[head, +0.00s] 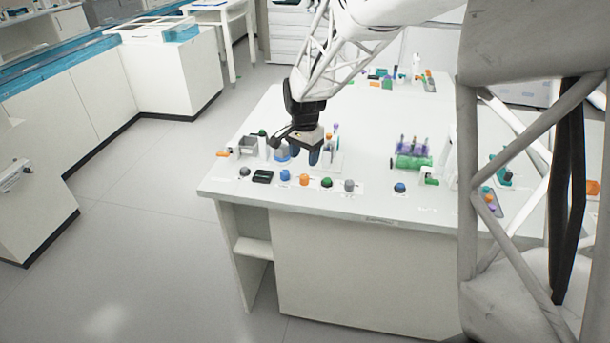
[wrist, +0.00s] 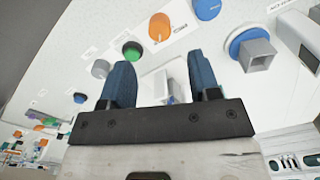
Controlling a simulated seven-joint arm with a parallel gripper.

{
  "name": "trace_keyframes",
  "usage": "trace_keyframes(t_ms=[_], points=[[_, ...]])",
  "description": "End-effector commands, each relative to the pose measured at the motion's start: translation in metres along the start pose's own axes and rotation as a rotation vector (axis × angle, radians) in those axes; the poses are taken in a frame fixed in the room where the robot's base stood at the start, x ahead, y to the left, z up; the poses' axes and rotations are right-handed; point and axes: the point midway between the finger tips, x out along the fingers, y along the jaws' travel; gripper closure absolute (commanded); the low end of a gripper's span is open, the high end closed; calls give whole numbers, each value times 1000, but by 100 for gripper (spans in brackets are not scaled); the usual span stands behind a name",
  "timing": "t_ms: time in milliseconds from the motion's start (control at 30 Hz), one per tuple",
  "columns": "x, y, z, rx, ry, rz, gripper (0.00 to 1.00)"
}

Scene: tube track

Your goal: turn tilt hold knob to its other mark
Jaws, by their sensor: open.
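A row of round knobs lies along the front of the white bench: a blue knob (head: 284,176), an orange knob (head: 305,180), a green knob (head: 327,183) and a grey knob (head: 349,186). Another blue knob (head: 400,188) stands apart to the right. The labels are too small to read, so I cannot tell which is the tilt hold knob. My gripper (head: 305,158) is open and empty, above the bench behind the row. In the wrist view my gripper (wrist: 163,72) has its blue fingers apart, with the orange knob (wrist: 159,27) and green knob (wrist: 132,50) beyond them.
A blue round base with a grey square top (wrist: 253,52) stands close beside my gripper. A dark display (head: 263,177) and another grey knob (head: 245,172) sit left of the row. A green and purple tube holder (head: 412,162) stands to the right.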

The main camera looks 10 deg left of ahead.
Motion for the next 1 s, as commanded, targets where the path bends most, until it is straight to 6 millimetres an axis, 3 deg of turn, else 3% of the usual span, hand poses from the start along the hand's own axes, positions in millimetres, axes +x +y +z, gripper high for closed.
trace_keyframes(t_ms=[467,1000], points=[[5,0,0,0,-1,1,44],[61,0,0,0,0,1,44]])
